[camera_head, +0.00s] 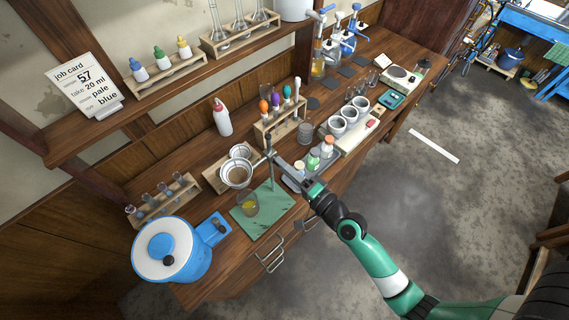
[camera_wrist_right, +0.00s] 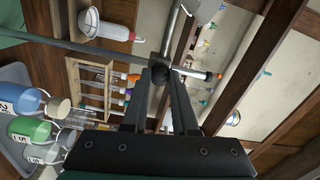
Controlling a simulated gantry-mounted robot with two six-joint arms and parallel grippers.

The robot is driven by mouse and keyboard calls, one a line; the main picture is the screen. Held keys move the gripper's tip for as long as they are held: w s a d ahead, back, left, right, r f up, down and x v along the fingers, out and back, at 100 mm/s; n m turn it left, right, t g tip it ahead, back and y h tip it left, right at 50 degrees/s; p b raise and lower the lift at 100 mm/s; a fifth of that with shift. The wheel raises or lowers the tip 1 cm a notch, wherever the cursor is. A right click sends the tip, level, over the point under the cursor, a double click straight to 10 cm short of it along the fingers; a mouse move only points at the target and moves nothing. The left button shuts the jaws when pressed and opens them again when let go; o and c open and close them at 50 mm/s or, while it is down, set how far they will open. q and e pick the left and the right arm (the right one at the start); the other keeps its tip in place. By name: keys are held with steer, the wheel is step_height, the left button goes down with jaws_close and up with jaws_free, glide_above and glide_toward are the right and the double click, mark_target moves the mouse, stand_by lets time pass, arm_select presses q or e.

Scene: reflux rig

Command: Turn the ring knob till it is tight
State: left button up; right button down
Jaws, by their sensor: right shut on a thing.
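The ring stand has a green base plate (camera_head: 284,201) near the bench's front edge and a thin upright rod (camera_head: 271,178). My right gripper (camera_head: 277,160) reaches in from the lower right to the clamp on the rod. In the right wrist view, the dark ring knob (camera_wrist_right: 159,76) is between the tips of my right gripper (camera_wrist_right: 161,82), which is shut on it. How tight the knob is does not show. My left gripper is not in view.
A rack of coloured droppers (camera_head: 281,122) is behind the stand. A grey tray of capped bottles (camera_head: 313,163) stands close beside my right gripper. A shelf (camera_head: 150,95) runs above the bench.

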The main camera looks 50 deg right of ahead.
steer(key=shift+m+p, duration=0.75)
steer(key=shift+m, duration=2.65)
steer(key=c, duration=0.7)
jaws_free()
